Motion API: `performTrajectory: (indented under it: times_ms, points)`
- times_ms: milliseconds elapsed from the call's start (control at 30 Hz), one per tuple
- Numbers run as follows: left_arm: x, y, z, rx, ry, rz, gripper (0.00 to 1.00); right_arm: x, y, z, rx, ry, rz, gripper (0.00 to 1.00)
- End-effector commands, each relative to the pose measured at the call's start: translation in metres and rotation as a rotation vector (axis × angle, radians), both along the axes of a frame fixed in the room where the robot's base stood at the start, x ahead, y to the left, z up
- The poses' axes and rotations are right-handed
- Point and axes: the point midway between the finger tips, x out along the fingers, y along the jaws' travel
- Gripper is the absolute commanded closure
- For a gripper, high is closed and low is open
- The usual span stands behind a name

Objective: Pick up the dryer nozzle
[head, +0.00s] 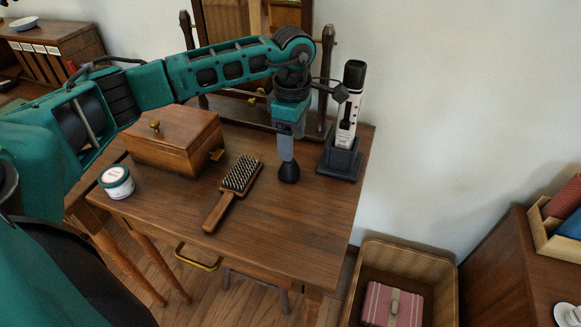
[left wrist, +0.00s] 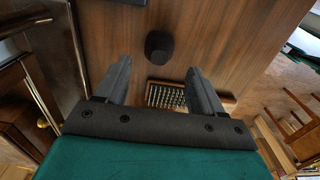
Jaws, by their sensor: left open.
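The dryer nozzle (head: 289,173) is a small dark piece standing on the wooden table, just below my left gripper (head: 287,153). In the left wrist view the nozzle (left wrist: 158,46) shows as a dark rounded shape just beyond the fingertips, near the midline between them. My left gripper (left wrist: 158,68) is open, points down and has nothing between its fingers. In the head view the fingers partly cover the top of the nozzle, and I cannot tell whether they touch it. My right gripper is not in view.
A hairbrush (head: 238,178) lies left of the nozzle. A black stand (head: 341,160) with a white and black device (head: 350,105) is close on its right. A wooden box (head: 172,142) and a white jar (head: 116,182) are farther left. The table front (head: 285,235) is clear.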

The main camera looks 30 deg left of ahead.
Motion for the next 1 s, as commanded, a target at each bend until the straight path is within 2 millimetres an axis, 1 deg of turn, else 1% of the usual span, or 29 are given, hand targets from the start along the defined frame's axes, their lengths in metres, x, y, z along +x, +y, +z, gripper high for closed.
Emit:
performTrajectory:
  times_ms: [33, 267, 500, 600, 867, 1000]
  points:
    - [0.000, 0.000, -0.009, -0.001, 0.002, 0.000, 0.32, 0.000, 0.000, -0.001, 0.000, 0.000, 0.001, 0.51]
    - [-0.001, 0.001, -0.026, -0.001, 0.001, 0.000, 0.32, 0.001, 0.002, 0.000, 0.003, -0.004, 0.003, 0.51]
    - [-0.003, 0.006, -0.061, -0.002, 0.001, 0.000, 0.32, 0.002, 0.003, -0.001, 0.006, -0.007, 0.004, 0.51]
    - [-0.002, 0.006, -0.070, -0.004, 0.000, -0.001, 0.32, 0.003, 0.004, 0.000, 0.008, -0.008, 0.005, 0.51]
    - [-0.002, 0.006, -0.072, -0.003, -0.002, -0.001, 0.32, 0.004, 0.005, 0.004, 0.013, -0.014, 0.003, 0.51]
    - [-0.002, 0.006, -0.072, -0.003, -0.002, -0.001, 0.44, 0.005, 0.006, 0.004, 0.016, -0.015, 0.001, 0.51]
